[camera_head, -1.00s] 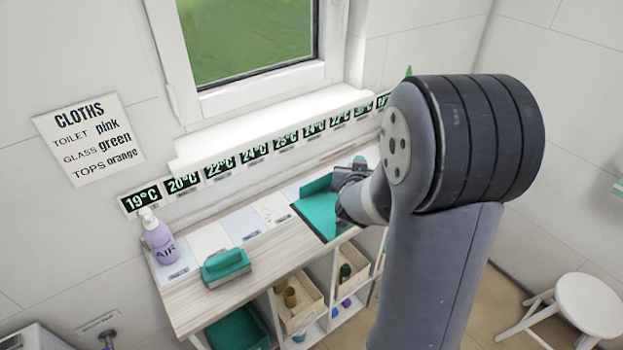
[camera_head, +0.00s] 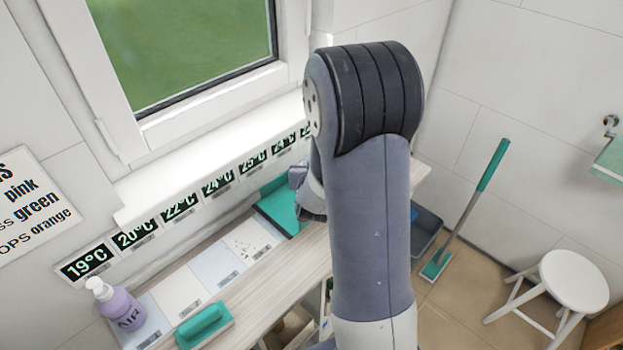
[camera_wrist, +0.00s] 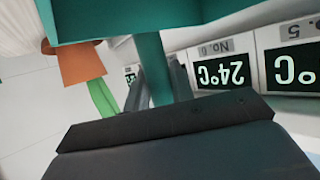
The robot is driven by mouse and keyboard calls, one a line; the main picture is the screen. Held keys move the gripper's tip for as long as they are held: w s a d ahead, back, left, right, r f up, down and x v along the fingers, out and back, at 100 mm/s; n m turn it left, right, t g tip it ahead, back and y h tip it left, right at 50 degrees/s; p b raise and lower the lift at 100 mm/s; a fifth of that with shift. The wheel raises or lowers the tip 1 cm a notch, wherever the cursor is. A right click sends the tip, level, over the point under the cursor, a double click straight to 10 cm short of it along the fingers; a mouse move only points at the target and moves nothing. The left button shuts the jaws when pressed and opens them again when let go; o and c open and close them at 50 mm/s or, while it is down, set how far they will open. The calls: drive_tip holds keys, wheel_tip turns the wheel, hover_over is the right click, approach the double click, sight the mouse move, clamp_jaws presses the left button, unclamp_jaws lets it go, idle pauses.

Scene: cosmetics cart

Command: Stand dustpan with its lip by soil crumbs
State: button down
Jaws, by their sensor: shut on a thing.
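The teal dustpan (camera_head: 278,210) is at the far part of the counter, just right of the dark soil crumbs (camera_head: 246,246) on a pale panel. Its dark lip edge faces the crumbs across a small gap. I cannot tell whether its base touches the counter. My gripper (camera_head: 301,186), partly hidden behind my arm, is at the dustpan's right side. In the wrist view my gripper (camera_wrist: 160,85) is shut on the dustpan's teal handle (camera_wrist: 152,62), with the pan beyond it.
Temperature cards (camera_head: 180,208) line the wall. An orange pot (camera_wrist: 82,65) shows in the wrist view.

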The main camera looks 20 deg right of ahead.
drive_tip(key=shift+f, duration=2.25)
drive_tip(key=c, duration=1.2)
unclamp_jaws()
drive_tip(key=shift+r, duration=0.25)
drive_tip(key=shift+s+a, duration=0.15)
drive_tip(key=shift+s, duration=0.2)
drive_tip(key=b+v, duration=0.1)
drive_tip(key=v, duration=1)
drive_tip(key=shift+s, duration=0.15)
